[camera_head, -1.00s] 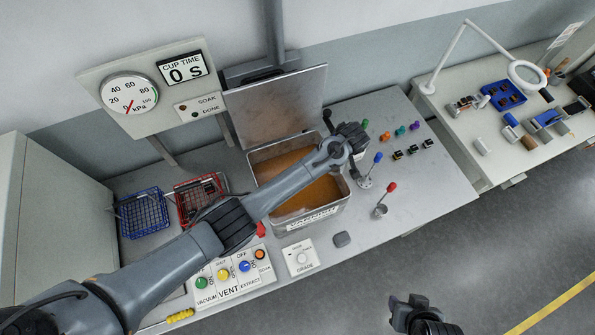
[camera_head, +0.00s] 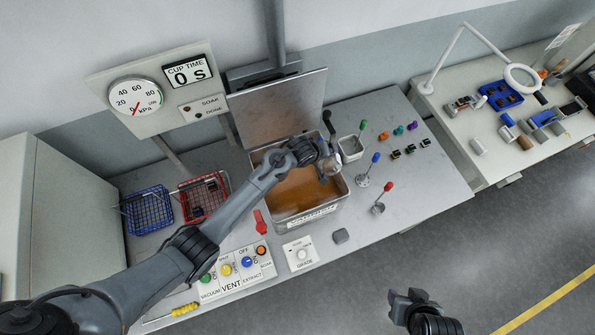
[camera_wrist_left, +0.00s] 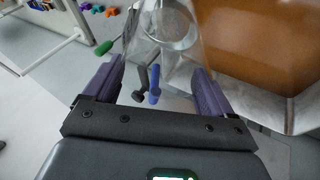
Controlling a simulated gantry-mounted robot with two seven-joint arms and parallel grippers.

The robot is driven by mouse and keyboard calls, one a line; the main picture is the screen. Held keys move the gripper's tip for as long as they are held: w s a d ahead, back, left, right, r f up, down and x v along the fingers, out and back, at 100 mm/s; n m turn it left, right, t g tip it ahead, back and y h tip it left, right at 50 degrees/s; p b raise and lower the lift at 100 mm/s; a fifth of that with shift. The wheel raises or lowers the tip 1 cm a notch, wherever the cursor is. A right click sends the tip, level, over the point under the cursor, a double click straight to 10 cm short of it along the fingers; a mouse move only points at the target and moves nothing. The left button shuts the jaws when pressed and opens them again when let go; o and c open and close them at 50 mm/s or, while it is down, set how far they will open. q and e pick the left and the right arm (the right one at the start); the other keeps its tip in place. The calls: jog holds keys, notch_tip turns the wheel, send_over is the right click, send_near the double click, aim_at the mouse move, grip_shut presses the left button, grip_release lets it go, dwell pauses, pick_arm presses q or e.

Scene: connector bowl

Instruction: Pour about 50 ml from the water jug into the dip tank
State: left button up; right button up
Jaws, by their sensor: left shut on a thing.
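The dip tank (camera_head: 322,213) is an open metal box of brown-orange liquid with its lid (camera_head: 280,105) raised behind it. The liquid (camera_wrist_left: 250,45) also shows at the right of the left wrist view. My left gripper (camera_head: 328,160) is above the tank's right rear part. In the left wrist view the clear water jug (camera_wrist_left: 170,35) is between the purple fingers of my left gripper (camera_wrist_left: 158,92), which is shut on it. I cannot tell its water level or exact tilt. My right gripper (camera_head: 408,296) is at the lower edge, away from the bench, its jaws unclear.
Right of the tank stand a small pale container (camera_head: 350,149), a blue-handled tool (camera_head: 366,170) and a red-handled tool (camera_head: 381,200). Blue (camera_head: 147,210) and red (camera_head: 202,197) baskets stand left. A button panel (camera_head: 232,270) and grade dial (camera_head: 301,254) are in front.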

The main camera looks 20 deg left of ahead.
pick_arm(q)
jog(key=shift+s+a+f+t+h+b, duration=0.35)
jog(key=shift+a+f+h+b, duration=0.2)
jog(key=shift+a, duration=0.15)
jog(key=f+t+h+b, duration=0.1)
jog(key=b, duration=0.4)
jog(key=s+a+f+n+t+h+b, duration=0.1)
jog(key=t+h+b, duration=0.1)
jog(key=b, duration=0.3)
jog(key=a+n+t+h+b, duration=0.1)
jog(key=h+b, duration=0.1)
jog(key=b, duration=0.4)
jog(key=shift+s+a+f+h, duration=0.15)
jog(key=shift+a+f+h, duration=0.1)
jog(key=shift+f, duration=0.15)
jog(key=shift+w, duration=0.2)
jog(key=shift+f, duration=0.15)
jog(key=shift+s+a+f+t+h+b, duration=0.2)
jog(key=shift+a+f+t+h+b, duration=0.05)
jog(key=shift+a+t+h+b, duration=0.2)
dwell(0.7)
jog(key=shift+s+a+f+n, duration=0.1)
jog(key=shift+f+n, duration=0.15)
jog(key=shift+n, duration=0.05)
dwell(0.3)
jog(key=shift+r, duration=0.1)
